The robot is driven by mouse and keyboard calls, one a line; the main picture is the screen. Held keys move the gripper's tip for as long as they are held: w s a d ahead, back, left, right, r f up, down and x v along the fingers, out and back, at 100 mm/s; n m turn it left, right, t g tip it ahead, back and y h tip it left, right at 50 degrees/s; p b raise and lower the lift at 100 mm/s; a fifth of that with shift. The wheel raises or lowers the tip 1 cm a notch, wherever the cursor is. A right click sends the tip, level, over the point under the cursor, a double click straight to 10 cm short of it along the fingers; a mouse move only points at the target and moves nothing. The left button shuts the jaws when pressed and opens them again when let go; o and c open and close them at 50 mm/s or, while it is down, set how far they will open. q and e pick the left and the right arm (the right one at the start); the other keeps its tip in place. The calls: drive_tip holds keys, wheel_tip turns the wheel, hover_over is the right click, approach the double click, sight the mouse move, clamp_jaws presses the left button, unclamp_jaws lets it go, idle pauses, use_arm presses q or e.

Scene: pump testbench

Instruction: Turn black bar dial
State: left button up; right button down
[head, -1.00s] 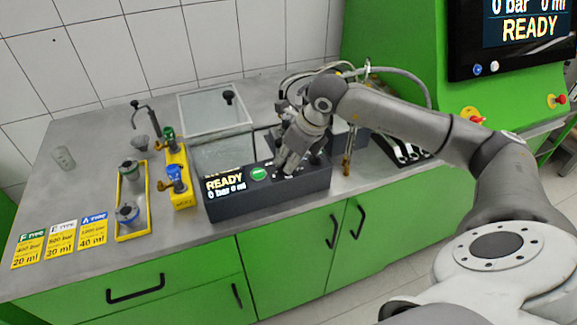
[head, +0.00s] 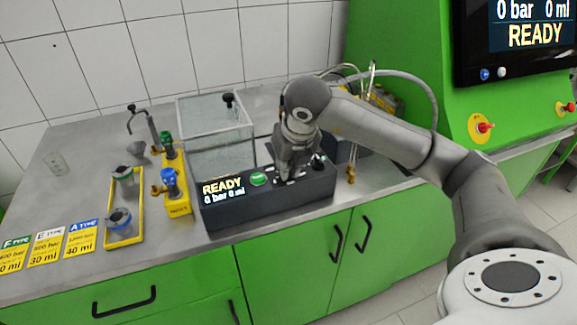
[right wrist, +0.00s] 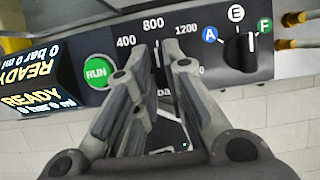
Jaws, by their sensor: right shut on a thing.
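The black bar dial (right wrist: 159,68) is on the dark control box (head: 262,210), amid the printed 400, 800 and 1200 marks, and shows only as a dark strip between my fingers. My right gripper (right wrist: 158,64) reaches down onto it with one finger on each side and is shut on it. In the head view my right gripper (head: 286,176) covers the dial, so its pointing direction cannot be told. The box display (head: 224,188) reads READY, 0 bar, 0 ml. My left gripper is not in view.
A green RUN button (right wrist: 97,71) is left of the fingers. A black selector knob (right wrist: 241,50) marked A, E and F is to the right. A glass tank (head: 213,135) stands behind the box. Yellow valve holders (head: 178,205) stand left of it.

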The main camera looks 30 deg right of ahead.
drive_tip(key=shift+r, duration=0.1)
idle(0.3)
drive_tip(key=c, duration=1.5)
unclamp_jaws()
drive_tip(key=v, duration=1.2)
